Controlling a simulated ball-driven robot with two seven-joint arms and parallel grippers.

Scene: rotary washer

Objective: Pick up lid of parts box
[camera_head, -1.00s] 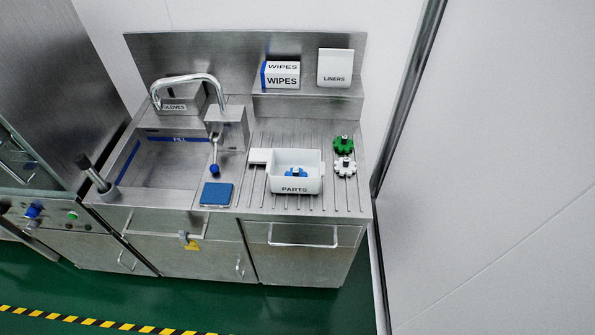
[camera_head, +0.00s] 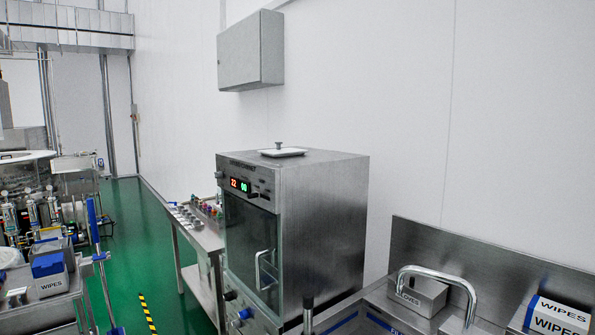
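A flat white lid (camera_head: 283,152) with a small dark knob on top lies on the top of the steel cabinet machine (camera_head: 335,215) in the middle of the view. The lid looks level, and nothing touches it from above. The parts box is out of view now. Neither of my grippers shows in the head view.
The cabinet has a glass door with a handle (camera_head: 265,270) and a lit display. A side table (camera_head: 198,240) holds small items. Green floor (camera_head: 135,240) is open at left.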

